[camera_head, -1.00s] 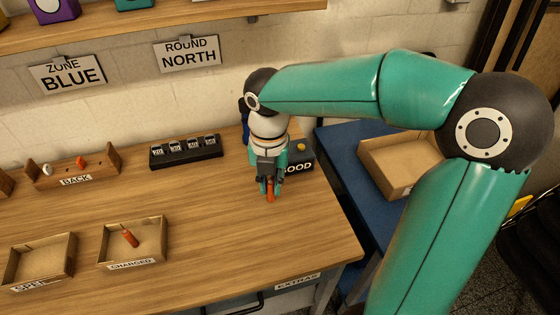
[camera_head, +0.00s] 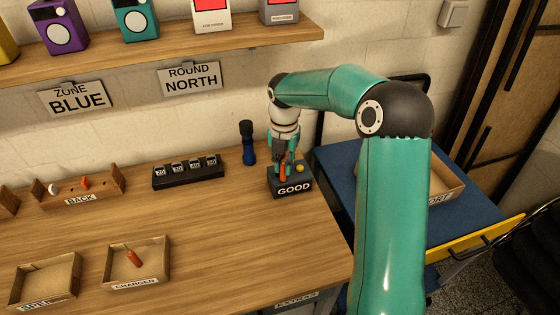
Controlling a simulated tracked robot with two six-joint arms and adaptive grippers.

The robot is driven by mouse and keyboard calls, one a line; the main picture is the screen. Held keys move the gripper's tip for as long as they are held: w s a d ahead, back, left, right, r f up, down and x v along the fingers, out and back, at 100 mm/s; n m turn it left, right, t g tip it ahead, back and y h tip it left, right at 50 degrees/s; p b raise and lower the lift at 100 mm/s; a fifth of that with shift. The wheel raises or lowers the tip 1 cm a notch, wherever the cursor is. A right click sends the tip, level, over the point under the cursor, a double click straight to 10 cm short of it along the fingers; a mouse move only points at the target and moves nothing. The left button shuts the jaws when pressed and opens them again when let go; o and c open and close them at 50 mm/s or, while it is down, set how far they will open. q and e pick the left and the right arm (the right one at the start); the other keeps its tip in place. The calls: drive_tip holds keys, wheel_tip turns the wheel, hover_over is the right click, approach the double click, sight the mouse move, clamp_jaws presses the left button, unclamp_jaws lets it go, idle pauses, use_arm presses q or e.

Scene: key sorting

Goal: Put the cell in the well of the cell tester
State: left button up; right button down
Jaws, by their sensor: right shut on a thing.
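The cell tester (camera_head: 303,184) is a dark box with a GOOD label on its front and a yellow dome on top, at the right part of the bench. My right gripper (camera_head: 283,171) points down over the left part of its top and is shut on an orange cell (camera_head: 283,174). The cell is upright, and its lower end is at the tester's top. The gripper hides the well, so I cannot tell whether the cell is inside it. My left gripper is out of view.
A CHARGED tray (camera_head: 159,253) holds another orange cell (camera_head: 133,258). A tray (camera_head: 72,291) stands left of it. A BACK rack (camera_head: 108,190), a black charger-like block (camera_head: 188,181) and a blue flashlight (camera_head: 249,152) stand behind. The front middle bench is clear.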

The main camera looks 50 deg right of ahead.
drive_tip(key=shift+w+d+p, duration=0.15)
drive_tip(key=shift+w+d, duration=0.2)
drive_tip(key=shift+w, duration=0.25)
drive_tip(key=shift+w+d+p, duration=0.15)
drive_tip(key=shift+w+d, duration=0.2)
drive_tip(key=shift+w, duration=0.2)
drive_tip(key=shift+w+f, duration=0.1)
drive_tip(key=shift+f, duration=1.65)
drive_tip(key=c, duration=1.1)
unclamp_jaws()
drive_tip(key=shift+f, duration=0.15)
wheel_tip(320, 180, up, 12)
drive_tip(key=shift+r, duration=0.15)
